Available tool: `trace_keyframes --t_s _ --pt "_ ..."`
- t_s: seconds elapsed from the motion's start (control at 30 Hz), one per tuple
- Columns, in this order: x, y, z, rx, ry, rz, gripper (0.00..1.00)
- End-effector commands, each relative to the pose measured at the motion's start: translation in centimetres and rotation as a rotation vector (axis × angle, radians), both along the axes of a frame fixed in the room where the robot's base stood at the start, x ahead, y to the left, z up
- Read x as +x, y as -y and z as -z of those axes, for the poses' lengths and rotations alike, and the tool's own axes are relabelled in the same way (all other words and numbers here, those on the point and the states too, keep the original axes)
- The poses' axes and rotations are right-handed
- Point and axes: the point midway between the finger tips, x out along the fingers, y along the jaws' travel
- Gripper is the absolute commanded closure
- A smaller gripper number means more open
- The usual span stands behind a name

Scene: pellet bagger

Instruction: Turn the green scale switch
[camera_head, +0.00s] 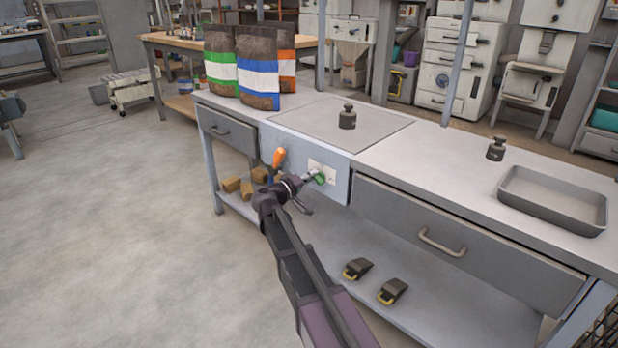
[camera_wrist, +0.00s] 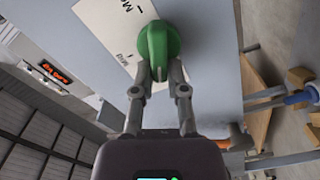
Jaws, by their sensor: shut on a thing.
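The green scale switch (camera_head: 320,178) sits on a white label plate (camera_head: 328,170) on the front panel of the bench. In the wrist view the green switch (camera_wrist: 159,54) is a rounded knob with a raised grip bar, and the plate (camera_wrist: 105,30) carries partly hidden lettering. My gripper (camera_head: 309,181) reaches the panel from the front. In the wrist view my gripper (camera_wrist: 160,75) has its two fingertips on either side of the knob's grip bar, shut on it. The fingertips cover part of the knob's lower end.
An orange-handled lever (camera_head: 279,157) stands left of the switch on the same panel. A drawer handle (camera_head: 441,243) sticks out to the right. Weights (camera_head: 347,117), bags (camera_head: 262,80) and a grey tray (camera_head: 552,200) stand on the bench top. The floor in front is clear.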

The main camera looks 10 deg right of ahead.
Motion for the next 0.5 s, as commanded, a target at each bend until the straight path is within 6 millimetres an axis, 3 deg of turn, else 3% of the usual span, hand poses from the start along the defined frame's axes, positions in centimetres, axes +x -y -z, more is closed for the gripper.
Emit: trace_keyframes --t_s 0.43,0.47,0.5 --pt "-0.21 0.60 0.04 -0.009 -0.013 0.014 1.00" --pt "-0.21 0.60 0.04 -0.009 -0.013 0.014 0.79" --pt "-0.21 0.60 0.04 -0.009 -0.013 0.014 0.67"
